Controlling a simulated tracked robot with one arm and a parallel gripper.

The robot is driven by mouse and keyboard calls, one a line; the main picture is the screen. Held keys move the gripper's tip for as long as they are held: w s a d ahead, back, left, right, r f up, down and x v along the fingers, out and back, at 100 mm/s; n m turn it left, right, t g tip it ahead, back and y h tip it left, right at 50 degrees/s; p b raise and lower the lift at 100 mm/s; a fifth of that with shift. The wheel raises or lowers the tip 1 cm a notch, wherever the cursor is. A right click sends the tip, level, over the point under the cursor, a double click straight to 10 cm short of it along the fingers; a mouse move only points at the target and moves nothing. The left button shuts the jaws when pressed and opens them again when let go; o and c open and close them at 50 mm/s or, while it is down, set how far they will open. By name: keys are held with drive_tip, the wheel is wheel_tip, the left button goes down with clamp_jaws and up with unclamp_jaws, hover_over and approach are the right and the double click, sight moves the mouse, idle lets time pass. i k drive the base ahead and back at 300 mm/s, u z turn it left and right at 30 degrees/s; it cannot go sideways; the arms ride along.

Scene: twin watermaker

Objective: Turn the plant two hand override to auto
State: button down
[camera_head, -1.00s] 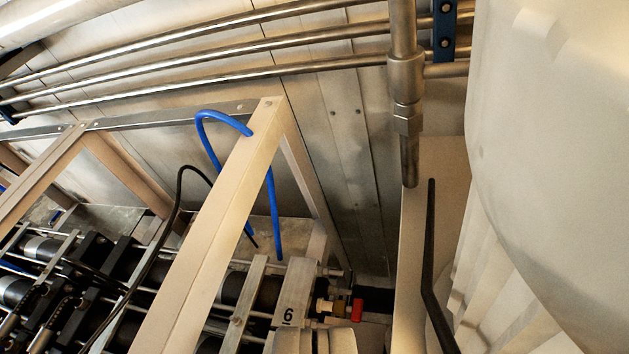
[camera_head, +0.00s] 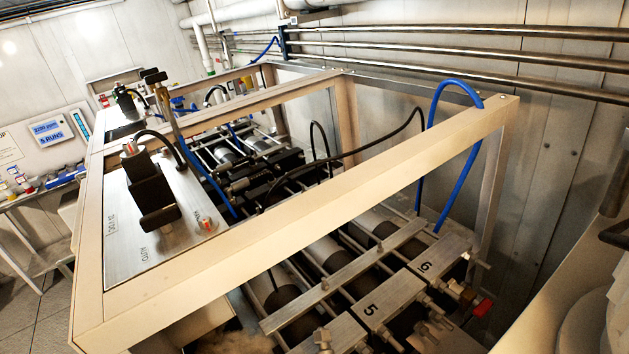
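Two override panels with black handles sit in the beige frame at left. The nearer metal panel (camera_head: 185,250) has a black block-like handle (camera_head: 152,190) standing on it. Small rotated lettering lies around the handle, and one label at the lower edge seems to read AUTO. Which label the handle is set to, I cannot tell. A farther black handle (camera_head: 125,102) stands on a similar panel behind it. No plant number is readable on either, so I cannot tell which is plant two. My gripper is not in view.
The beige frame (camera_head: 300,218) has a long bar crossing the middle. A blue hose (camera_head: 470,170) loops over the bar. Steel pipes (camera_head: 440,50) run along the back wall.

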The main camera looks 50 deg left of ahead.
sight(161, 219)
drive_tip(key=u, duration=0.1)
drive_tip(key=k, duration=0.5)
drive_tip(key=u, duration=2.2)
drive_tip(key=k, duration=1.15)
drive_tip(key=z, duration=0.8)
drive_tip(key=i, duration=1.05)
drive_tip(key=u, duration=0.05)
